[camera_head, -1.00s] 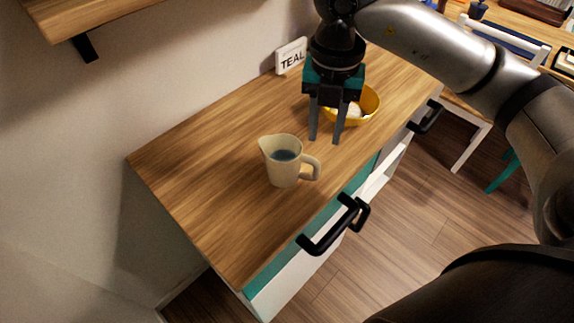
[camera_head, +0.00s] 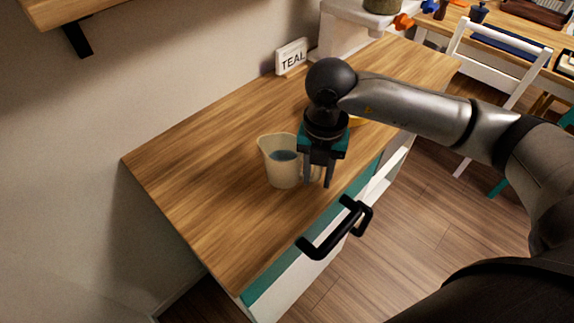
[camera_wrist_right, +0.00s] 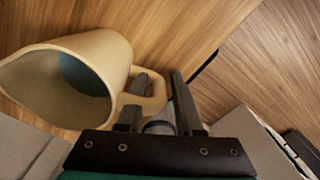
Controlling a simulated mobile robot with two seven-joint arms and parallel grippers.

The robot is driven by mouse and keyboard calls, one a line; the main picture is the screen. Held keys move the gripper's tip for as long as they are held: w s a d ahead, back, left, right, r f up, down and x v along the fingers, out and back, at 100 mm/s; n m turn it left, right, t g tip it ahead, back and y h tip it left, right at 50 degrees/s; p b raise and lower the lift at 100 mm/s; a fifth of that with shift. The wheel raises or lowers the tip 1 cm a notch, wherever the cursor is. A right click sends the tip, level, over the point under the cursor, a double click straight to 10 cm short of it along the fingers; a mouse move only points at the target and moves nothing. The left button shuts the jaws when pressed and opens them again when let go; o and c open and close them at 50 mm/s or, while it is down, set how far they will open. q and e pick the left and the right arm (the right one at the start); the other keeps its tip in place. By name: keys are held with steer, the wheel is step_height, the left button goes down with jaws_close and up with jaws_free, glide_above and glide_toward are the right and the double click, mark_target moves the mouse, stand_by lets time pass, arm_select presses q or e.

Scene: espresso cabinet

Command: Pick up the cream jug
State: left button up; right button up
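The cream jug (camera_head: 281,173) stands upright on the wooden cabinet top, with dark liquid visible inside and its handle toward the right. My right gripper (camera_head: 317,184) points down at the handle side of the jug, with its fingers apart. In the right wrist view the jug (camera_wrist_right: 117,58) fills the upper left, and the handle (camera_wrist_right: 157,101) shows between the two fingers of the gripper (camera_wrist_right: 159,78). I cannot tell whether either finger touches the handle. My left gripper is not in view.
A yellow bowl (camera_head: 357,121) is mostly hidden behind my right gripper. A black drawer handle (camera_head: 338,228) sticks out from the cabinet front. The cabinet top left of the jug is clear.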

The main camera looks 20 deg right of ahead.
jaws_close()
stand_by(1.4)
